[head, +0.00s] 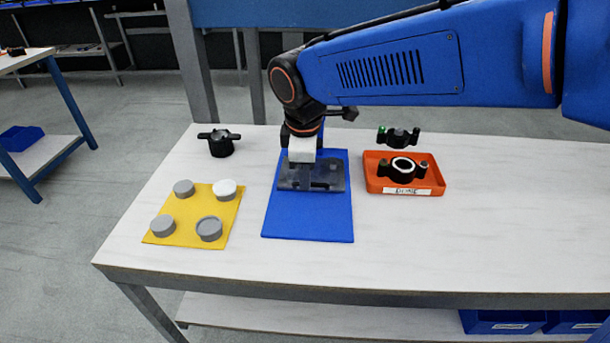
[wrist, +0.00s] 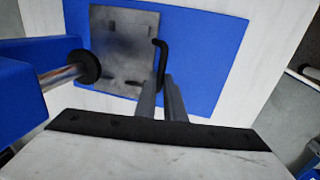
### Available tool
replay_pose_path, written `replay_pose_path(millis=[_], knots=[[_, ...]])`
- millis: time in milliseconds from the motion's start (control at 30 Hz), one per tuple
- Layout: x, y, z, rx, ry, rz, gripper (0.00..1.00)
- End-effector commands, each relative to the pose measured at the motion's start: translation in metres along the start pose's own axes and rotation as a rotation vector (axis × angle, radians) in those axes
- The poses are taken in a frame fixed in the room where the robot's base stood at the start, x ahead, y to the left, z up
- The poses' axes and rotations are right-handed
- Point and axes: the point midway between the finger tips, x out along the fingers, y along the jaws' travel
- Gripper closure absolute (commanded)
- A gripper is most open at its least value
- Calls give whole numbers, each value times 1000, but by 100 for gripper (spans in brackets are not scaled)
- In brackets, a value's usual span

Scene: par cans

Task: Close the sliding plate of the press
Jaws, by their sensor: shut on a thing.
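The press shows as a grey metal plate (head: 328,172) lying on a blue mat (head: 308,220) in the middle of the table. In the wrist view the plate (wrist: 122,40) has a worn grey face, with a black hooked handle (wrist: 161,52) at its right edge. My gripper (head: 305,166) reaches down from above over the far part of the plate. In the wrist view its two grey fingers (wrist: 163,85) are close together at the handle and shut on it. The fingertips' exact contact is partly hidden.
A yellow mat (head: 182,238) with several round grey and white caps lies to the left, with a black knob (head: 219,142) behind it. An orange tray (head: 404,188) with black parts stands to the right. The table's right side is clear.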

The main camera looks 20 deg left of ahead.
Motion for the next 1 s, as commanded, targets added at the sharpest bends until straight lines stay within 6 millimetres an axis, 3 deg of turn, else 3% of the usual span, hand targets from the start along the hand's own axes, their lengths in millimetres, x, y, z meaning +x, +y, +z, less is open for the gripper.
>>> replay_pose_path(millis=[200, 433, 500, 533, 867, 1000], knots=[[4, 18, 0, 1, -1, 0, 100], [3, 20, 0, 0, 1, 4, 100], [3, 20, 0, 0, 1, 5, 77], [3, 20, 0, 0, 1, 4, 72], [1, 19, 0, 0, 1, 2, 72], [-10, 19, 0, 0, 1, 2, 72]])
